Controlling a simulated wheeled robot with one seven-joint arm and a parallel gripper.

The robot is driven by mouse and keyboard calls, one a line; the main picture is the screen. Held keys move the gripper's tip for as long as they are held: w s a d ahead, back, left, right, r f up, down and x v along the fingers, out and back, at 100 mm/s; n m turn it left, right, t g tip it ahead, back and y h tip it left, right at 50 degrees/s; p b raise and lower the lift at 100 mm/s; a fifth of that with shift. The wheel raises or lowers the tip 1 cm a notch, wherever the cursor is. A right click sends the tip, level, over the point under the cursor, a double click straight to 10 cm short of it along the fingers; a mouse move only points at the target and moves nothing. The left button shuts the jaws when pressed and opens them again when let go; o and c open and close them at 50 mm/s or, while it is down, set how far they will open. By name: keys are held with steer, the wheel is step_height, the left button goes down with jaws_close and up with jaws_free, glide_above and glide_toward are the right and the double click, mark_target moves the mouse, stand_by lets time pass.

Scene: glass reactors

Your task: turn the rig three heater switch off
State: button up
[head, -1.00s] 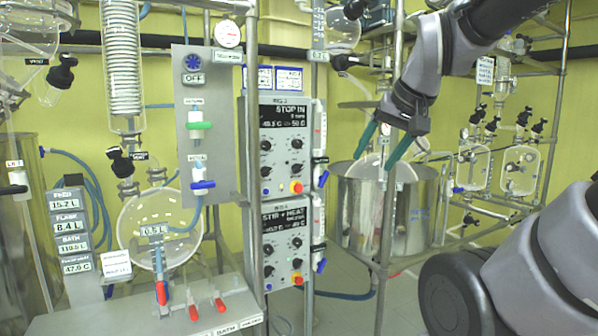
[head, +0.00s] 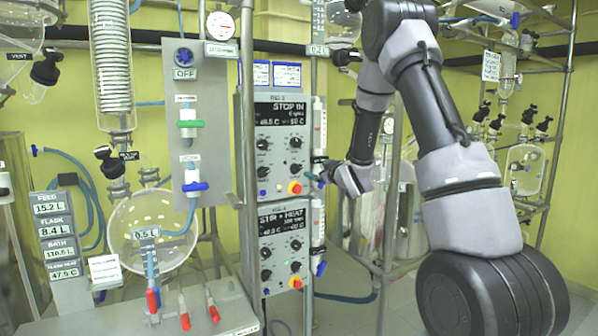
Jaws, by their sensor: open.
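The upper control box (head: 281,128), with a tag above its screen that seems to read RIG 3, has a dark display beginning "STOP IN". Below the display are several black knobs, a blue button (head: 263,192) and a red-and-yellow knob (head: 295,187). I cannot read which control is the heater switch.
At left are a round glass flask (head: 135,225), a valve panel (head: 185,90) and red-handled taps (head: 184,312). A metal vessel (head: 405,205) stands behind my arm. Rig poles stand close to my gripper.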

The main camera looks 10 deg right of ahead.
mark_target(298, 170)
steer(key=shift+n+y, duration=0.9)
steer(key=x, duration=0.4)
steer(key=f+x, duration=0.1)
steer(key=x, duration=0.3)
steer(key=a+f+x, duration=0.1)
steer(key=x, duration=0.3)
steer(key=shift+a+f, duration=0.15)
steer(key=shift+f, duration=0.05)
